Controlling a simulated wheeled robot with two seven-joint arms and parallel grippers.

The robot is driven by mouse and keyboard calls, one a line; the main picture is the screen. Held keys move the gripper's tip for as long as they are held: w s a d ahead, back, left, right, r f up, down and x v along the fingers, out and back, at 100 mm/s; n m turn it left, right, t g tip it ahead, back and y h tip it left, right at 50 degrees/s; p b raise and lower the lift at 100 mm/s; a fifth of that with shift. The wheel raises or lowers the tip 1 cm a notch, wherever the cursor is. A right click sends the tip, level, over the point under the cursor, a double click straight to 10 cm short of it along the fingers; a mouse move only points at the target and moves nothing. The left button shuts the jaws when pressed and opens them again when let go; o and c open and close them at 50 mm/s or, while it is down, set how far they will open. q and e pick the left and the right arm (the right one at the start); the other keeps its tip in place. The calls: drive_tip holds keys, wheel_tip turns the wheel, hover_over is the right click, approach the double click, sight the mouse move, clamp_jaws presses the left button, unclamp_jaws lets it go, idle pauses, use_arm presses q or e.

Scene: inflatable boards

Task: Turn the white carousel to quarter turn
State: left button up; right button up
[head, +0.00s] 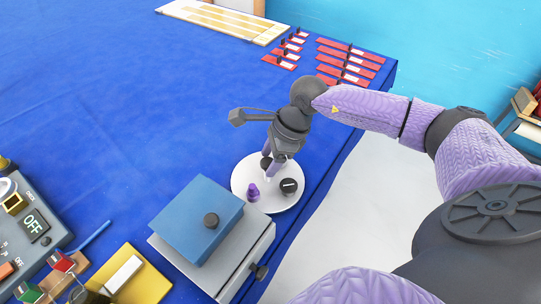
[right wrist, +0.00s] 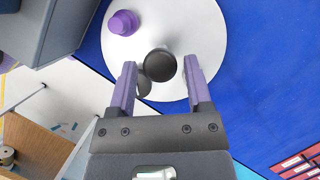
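The white carousel (head: 240,181) is a round white disc on the blue table near its right edge. It bears a purple peg (head: 253,193) and a dark round knob (head: 289,186) with a white mark. My right gripper (head: 272,168) points down over the disc's far side. In the right wrist view the gripper (right wrist: 160,72) is open, its purple fingers apart on either side of a black round-topped post (right wrist: 160,65). A gap shows between the post and the right finger. Another dark round part shows partly behind the left finger. My left gripper is not in view.
A grey box with a blue lid (head: 200,215) and dark knob stands close to the carousel's left. A control panel (head: 30,225) reading OFF and a yellow board (head: 140,280) are at lower left. Red strips (head: 345,65) lie farther back. The table's middle left is clear.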

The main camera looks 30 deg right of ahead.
clamp_jaws()
idle(1.0)
